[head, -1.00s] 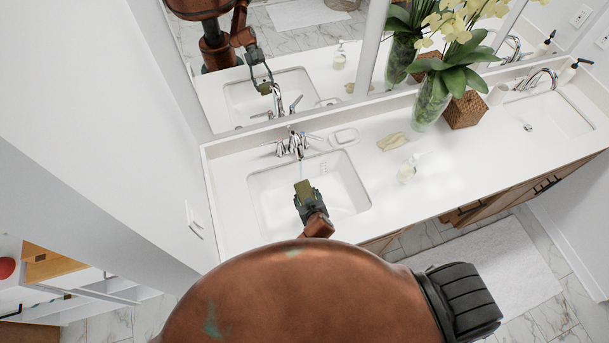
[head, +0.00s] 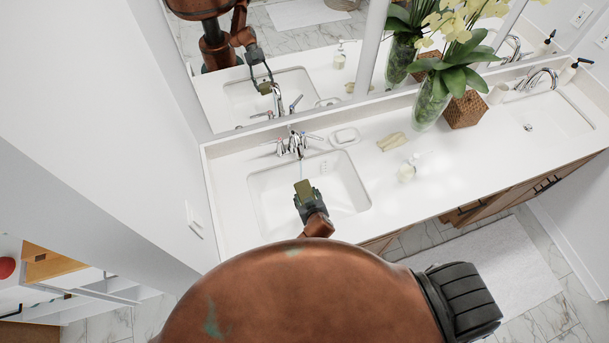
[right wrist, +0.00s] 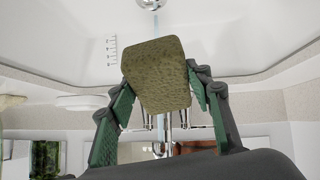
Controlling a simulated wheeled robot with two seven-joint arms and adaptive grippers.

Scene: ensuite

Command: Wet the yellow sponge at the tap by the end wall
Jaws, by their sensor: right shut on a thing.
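The sponge (head: 304,188) is a dull olive-yellow block. My right gripper (head: 308,198) is shut on it and holds it over the left basin (head: 349,189), in front of the chrome tap (head: 295,143) by the end wall. A thin pale line, seemingly running water, drops from the spout; I cannot tell whether it touches the sponge. In the right wrist view the sponge (right wrist: 156,75) sits between the two green-padded fingers and hides part of the tap (right wrist: 168,124). My left gripper is not in view.
A soap dish (head: 344,137), a folded beige cloth (head: 392,141) and a soap bottle (head: 407,170) stand right of the basin. A flower vase (head: 430,104) and woven box (head: 466,110) are farther right. The end wall (head: 130,120) is close on the left; the mirror is behind.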

